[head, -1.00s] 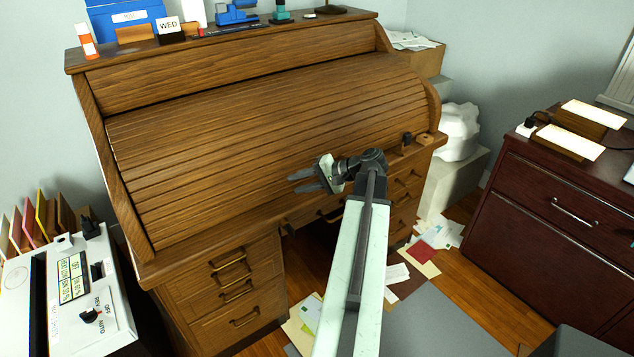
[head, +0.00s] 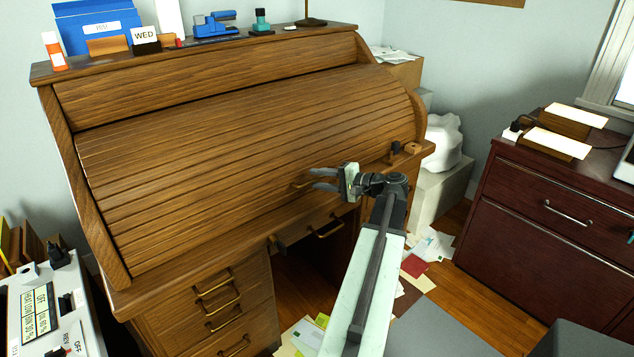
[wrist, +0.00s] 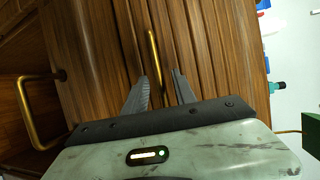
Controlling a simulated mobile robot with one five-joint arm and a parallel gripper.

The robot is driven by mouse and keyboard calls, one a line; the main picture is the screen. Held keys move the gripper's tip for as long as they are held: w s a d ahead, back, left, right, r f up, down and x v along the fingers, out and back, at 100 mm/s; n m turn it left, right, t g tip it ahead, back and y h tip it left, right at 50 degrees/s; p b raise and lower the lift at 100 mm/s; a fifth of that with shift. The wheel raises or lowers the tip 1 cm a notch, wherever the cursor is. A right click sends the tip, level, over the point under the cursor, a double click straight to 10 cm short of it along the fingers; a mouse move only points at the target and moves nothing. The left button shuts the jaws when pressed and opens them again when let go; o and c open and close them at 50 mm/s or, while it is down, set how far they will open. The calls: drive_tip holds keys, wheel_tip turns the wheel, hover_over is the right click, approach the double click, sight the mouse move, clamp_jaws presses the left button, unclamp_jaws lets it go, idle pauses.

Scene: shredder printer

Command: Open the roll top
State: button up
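The wooden roll top (head: 240,150) is down, its slatted cover closing the front of the desk. Its small brass handle (head: 301,184) shows low on the slats, just left of my fingertips. My gripper (head: 312,180) is open in front of it, fingers pointing left in the head view. In the wrist view the two grey fingers (wrist: 160,77) are spread apart. The brass handle (wrist: 153,58) lies just ahead, lined up with the gap between them. Nothing is held. Whether a finger touches the handle I cannot tell.
Drawers with brass pulls (head: 215,285) lie below the desk edge. A blue stapler (head: 214,24) and other items stand on the top shelf. A dark red cabinet (head: 530,210) stands at right, a white machine (head: 50,310) at lower left. Papers (head: 425,255) lie on the floor.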

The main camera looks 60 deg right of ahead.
drive_tip(key=shift+w, duration=0.25)
clamp_jaws()
idle(1.3)
